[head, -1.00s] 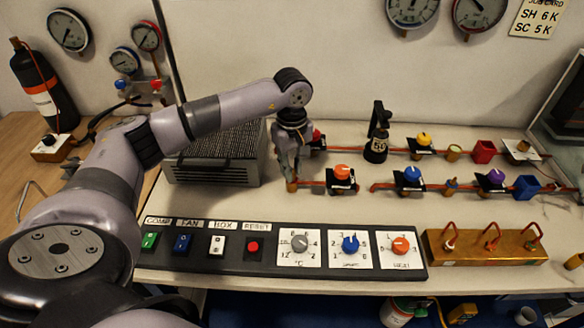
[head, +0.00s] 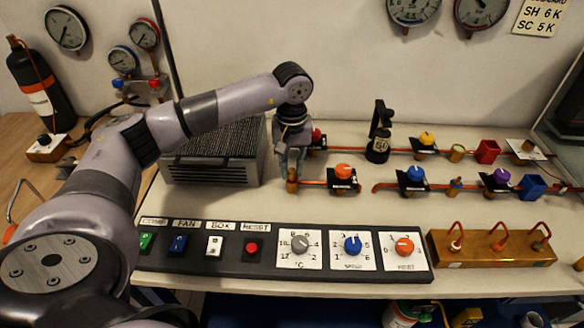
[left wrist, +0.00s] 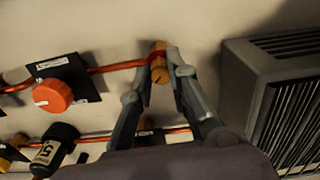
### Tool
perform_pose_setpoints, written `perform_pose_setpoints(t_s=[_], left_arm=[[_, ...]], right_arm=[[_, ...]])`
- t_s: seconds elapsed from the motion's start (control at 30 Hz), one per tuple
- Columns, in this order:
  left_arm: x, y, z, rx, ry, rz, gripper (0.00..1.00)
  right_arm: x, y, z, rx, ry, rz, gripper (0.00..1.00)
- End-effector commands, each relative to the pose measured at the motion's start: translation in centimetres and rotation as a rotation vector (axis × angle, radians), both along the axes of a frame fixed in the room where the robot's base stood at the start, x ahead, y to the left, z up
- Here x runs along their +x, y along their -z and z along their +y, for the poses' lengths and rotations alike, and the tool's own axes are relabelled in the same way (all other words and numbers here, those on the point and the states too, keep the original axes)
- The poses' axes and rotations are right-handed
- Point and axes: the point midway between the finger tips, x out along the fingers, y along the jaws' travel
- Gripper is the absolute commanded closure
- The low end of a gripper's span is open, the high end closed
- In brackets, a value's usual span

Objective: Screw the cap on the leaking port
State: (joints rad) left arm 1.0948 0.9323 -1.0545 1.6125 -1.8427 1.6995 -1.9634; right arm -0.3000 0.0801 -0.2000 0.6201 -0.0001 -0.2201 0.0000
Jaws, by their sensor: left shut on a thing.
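My left gripper (head: 291,170) points down at the left end of the front copper pipe (head: 315,183). Its fingers are shut on a small brass cap-like piece (head: 292,186) there. In the left wrist view this brass piece (left wrist: 159,62) sits between the fingertips, with a red band around it, at the end of the orange pipe (left wrist: 115,68). I cannot tell whether it is a separate cap seated on a port. The fingers hide part of it. No leak shows clearly. My right gripper is not in view.
An orange-knobbed valve (head: 343,173) is just right of the gripper. A grey ribbed unit (head: 215,155) stands close on the left. The control panel (head: 280,262) lies in front. A black bottle (head: 378,148) and the back pipe (head: 395,150) are behind to the right.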

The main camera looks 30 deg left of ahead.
Motion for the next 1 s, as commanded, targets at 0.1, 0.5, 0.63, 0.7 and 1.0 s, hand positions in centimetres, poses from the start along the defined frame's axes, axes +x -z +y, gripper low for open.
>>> perform_pose_setpoints(t_s=[0.1,0.5,0.63,0.7,1.0], left_arm=[[0.1,0.1,0.1,0.001,0.124,-0.005,1.00],[0.1,-0.1,0.1,0.001,0.289,-0.005,1.00],[0.1,-0.1,0.1,0.001,0.291,-0.005,1.00],[0.1,0.0,0.1,0.001,0.320,-0.006,1.00],[0.1,0.0,0.1,0.001,0.475,-0.006,1.00]], right_arm=[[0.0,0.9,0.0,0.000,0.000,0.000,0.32],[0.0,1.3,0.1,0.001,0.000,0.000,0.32],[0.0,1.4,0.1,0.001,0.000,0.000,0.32],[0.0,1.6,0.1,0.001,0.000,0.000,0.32],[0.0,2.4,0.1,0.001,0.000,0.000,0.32]])
